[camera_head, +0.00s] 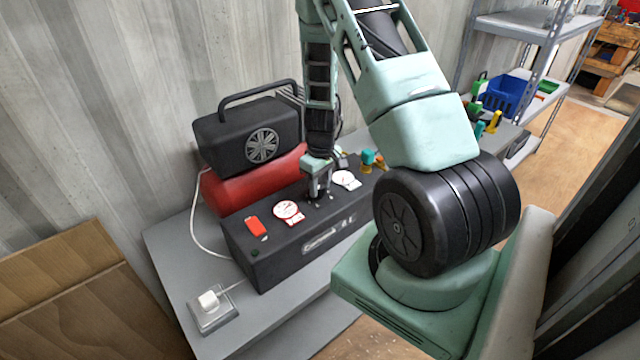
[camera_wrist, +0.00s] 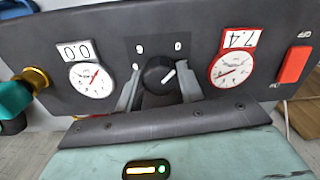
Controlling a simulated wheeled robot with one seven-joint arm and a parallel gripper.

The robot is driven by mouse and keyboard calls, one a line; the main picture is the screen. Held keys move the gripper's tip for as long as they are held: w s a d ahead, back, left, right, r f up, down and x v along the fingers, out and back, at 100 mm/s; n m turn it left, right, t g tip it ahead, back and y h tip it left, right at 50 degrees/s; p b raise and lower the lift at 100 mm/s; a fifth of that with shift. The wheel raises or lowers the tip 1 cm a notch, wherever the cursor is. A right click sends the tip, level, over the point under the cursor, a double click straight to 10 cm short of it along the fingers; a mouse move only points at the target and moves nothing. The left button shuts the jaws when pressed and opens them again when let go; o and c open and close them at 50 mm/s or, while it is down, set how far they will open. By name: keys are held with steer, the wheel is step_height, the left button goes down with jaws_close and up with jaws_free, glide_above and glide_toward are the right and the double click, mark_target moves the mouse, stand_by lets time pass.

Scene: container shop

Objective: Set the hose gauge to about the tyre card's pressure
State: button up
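The compressor (camera_head: 260,160) stands on a grey bench, with a dark control panel (camera_head: 300,245) in front. In the wrist view, a black knob (camera_wrist: 157,77) with a white pointer sits between the fingers of my gripper (camera_wrist: 159,68); whether they press on it is unclear. The white hose gauge (camera_wrist: 91,79) has a label reading 0.0. The red-rimmed gauge (camera_wrist: 232,69) has a label that looks like 7.4. In the head view, my gripper (camera_head: 317,188) points down at the panel between both gauges and hides the knob. I cannot make out a tyre card.
A red rocker switch (camera_wrist: 294,64) is on the panel, beside the red gauge. A teal and brass valve (camera_wrist: 25,90) is at the panel's other end. A white plug (camera_head: 208,300) sits in a socket on the bench. Shelves (camera_head: 520,25) stand behind, right.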

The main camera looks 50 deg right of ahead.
steer(key=shift+m, duration=0.3)
steer(key=m+b, duration=0.2)
steer(key=m, duration=0.1)
steer(key=shift+f, duration=0.1)
steer(key=m+b, duration=0.1)
steer(key=m, duration=0.4)
steer(key=shift+a, duration=0.1)
steer(key=m, duration=0.4)
steer(key=shift+b, duration=0.35)
steer(key=m, duration=0.5)
steer(key=shift+w, duration=0.15)
steer(key=shift+m, duration=0.3)
steer(key=o, duration=1)
steer(key=shift+r, duration=0.25)
